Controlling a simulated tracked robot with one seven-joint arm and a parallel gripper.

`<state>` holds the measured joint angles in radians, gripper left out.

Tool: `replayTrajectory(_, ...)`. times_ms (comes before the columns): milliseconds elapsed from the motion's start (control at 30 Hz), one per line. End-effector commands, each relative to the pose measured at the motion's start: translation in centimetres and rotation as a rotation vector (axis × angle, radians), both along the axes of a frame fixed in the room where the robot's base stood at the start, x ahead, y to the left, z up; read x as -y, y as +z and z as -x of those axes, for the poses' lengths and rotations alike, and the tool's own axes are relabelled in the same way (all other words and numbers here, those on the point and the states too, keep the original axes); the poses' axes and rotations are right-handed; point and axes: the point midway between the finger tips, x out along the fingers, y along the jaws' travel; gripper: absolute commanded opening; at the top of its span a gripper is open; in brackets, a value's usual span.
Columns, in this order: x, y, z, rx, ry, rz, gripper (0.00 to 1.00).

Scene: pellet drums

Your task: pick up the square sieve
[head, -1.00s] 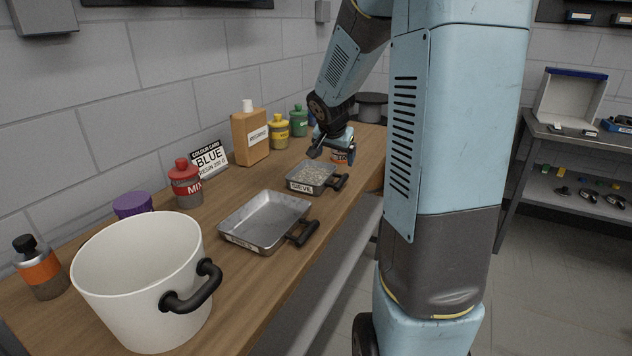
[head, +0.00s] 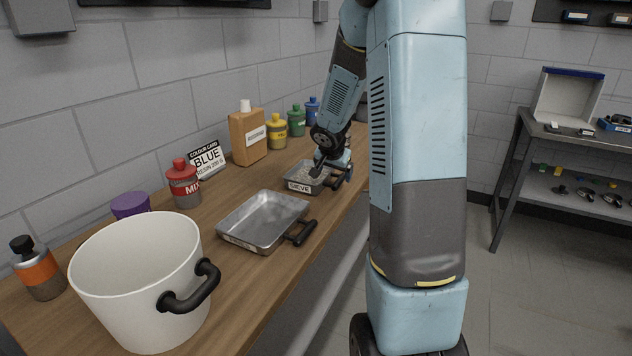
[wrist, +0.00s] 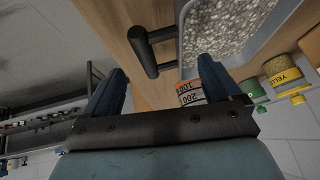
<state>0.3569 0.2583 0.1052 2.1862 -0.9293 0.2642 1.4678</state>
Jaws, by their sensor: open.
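The square sieve (head: 303,187) is a grey metal pan labelled SIEVE, on the wooden bench with a black handle toward the bench's front edge. In the wrist view its mesh-like speckled inside (wrist: 225,25) shows at the top right, and its black handle (wrist: 148,52) at the top middle. My gripper (head: 334,171) is low over the handle side of the sieve and partly covers it. In the wrist view my gripper (wrist: 162,72) is open, and the handle appears between its two blue fingers. Nothing is held, and I cannot tell whether the fingers touch the handle.
A plain metal tray (head: 262,222) with a black handle sits just nearer than the sieve. A white pot (head: 140,285) stands at the near end. Several bottles and a BLUE card (head: 208,160) line the wall. An orange-and-white container (wrist: 190,92) shows past the right finger.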

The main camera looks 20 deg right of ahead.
Motion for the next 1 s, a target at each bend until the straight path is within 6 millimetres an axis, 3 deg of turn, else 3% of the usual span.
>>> replayTrajectory(300,1.0,-3.2,-1.6,-0.001,0.002,0.0,0.91)
replayTrajectory(667,1.2,-3.8,-1.9,0.001,0.001,-0.001,0.91)
replayTrajectory(1000,1.3,-3.8,-1.8,0.0,-0.001,0.0,0.6)
